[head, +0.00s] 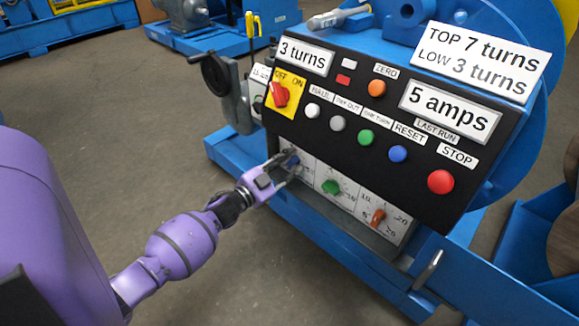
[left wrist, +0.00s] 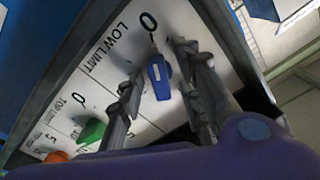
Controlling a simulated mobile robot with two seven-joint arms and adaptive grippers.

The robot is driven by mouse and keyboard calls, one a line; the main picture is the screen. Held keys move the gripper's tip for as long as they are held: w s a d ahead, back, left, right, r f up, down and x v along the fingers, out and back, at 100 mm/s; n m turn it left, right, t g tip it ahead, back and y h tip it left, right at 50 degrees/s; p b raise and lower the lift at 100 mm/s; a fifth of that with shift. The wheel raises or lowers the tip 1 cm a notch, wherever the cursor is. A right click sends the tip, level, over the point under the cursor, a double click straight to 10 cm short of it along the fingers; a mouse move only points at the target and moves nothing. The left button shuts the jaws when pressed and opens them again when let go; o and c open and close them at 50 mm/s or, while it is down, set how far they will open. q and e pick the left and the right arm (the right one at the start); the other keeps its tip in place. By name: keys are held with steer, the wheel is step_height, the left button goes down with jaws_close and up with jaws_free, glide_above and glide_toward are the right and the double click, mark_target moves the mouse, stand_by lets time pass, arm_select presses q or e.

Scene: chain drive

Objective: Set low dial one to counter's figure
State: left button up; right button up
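The low limit dial has a blue knob (left wrist: 160,80); its narrow end points at the printed 0. In the head view this blue knob (head: 292,160) is at the left end of the lower white panel, partly hidden by my gripper. My left gripper (left wrist: 155,57) is open, with one finger on each side of the knob; I cannot tell whether either finger touches it. It also shows at the panel in the head view (head: 284,163). The counter display (head: 303,56) reads "3 turns". My right gripper is in neither view.
A green knob (head: 330,187) and an orange knob (head: 378,217) sit right of the blue one. Above are several push buttons, including a red stop button (head: 440,181), and a red OFF/ON switch (head: 280,94). A sign (head: 480,60) reads "TOP 7 turns, LOW 3 turns".

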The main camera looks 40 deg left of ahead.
arm_select(q)
jaws_close()
steer(key=shift+m, duration=0.3)
steer(key=m, duration=0.2)
steer(key=shift+m, duration=0.4)
steer(key=m, duration=0.3)
steer(key=shift+m, duration=0.3)
steer(key=m, duration=0.4)
steer(key=shift+f+b, duration=0.1)
steer(key=shift+b, duration=0.25)
steer(key=shift+m+b, duration=0.4)
steer(key=shift+m, duration=1.4)
